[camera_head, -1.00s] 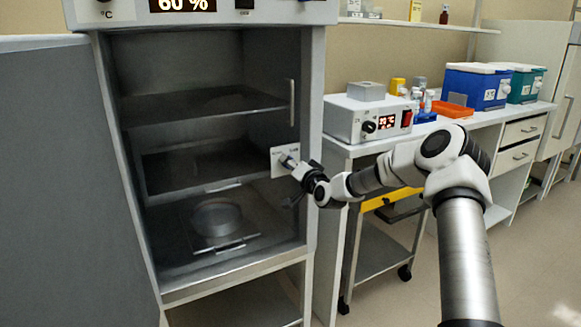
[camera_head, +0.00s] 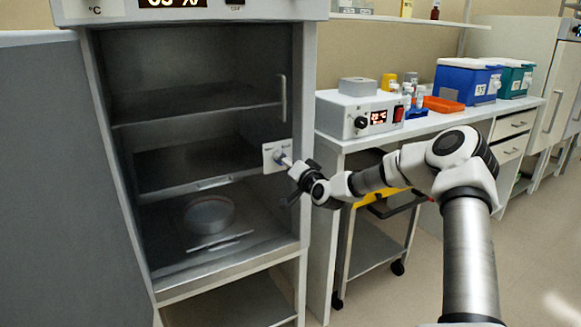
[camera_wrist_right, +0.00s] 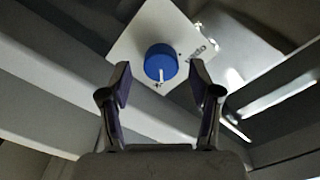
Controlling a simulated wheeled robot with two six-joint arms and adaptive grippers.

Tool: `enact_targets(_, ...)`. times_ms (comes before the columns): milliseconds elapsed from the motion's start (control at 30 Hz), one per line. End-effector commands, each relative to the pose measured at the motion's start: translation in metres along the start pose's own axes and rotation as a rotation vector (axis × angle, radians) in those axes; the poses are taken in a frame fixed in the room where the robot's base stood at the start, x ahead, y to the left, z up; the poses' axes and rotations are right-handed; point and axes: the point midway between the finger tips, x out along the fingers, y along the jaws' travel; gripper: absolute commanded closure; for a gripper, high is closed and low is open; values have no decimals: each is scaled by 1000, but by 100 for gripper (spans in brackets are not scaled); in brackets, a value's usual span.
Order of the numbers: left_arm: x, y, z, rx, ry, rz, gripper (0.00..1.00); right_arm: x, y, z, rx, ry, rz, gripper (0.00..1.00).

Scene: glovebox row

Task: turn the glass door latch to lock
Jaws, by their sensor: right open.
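The latch is a blue round knob (camera_wrist_right: 160,60) with a white pointer line, on a white square plate (camera_wrist_right: 150,22). In the right wrist view the pointer is toward the bottom of the picture, near a small mark. In the head view the plate (camera_head: 270,150) is on the right side of the cabinet front, below the vertical handle. My right gripper (camera_head: 290,165) is in front of the plate. Its two fingers are apart on either side of the knob in the wrist view, with visible gaps; no contact shows. The glass door (camera_head: 205,120) looks closed. My left gripper is not in view.
A white bench (camera_head: 440,132) with a control box (camera_head: 345,122), an orange tray (camera_head: 443,104) and a blue box (camera_head: 462,88) stands right of the cabinet. A wheeled cart (camera_head: 375,250) is under it. A grey panel (camera_head: 60,180) fills the left.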

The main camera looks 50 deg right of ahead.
Motion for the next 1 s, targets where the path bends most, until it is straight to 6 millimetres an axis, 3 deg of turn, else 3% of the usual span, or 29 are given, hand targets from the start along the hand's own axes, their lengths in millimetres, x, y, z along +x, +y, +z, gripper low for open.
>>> enact_targets(133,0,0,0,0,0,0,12,-30,-1,0,17,2,-4,37)
enact_targets(333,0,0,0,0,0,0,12,-48,2,-2,12,6,4,37)
enact_targets(1000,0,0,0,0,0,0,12,-53,0,1,0,-1,-1,37)
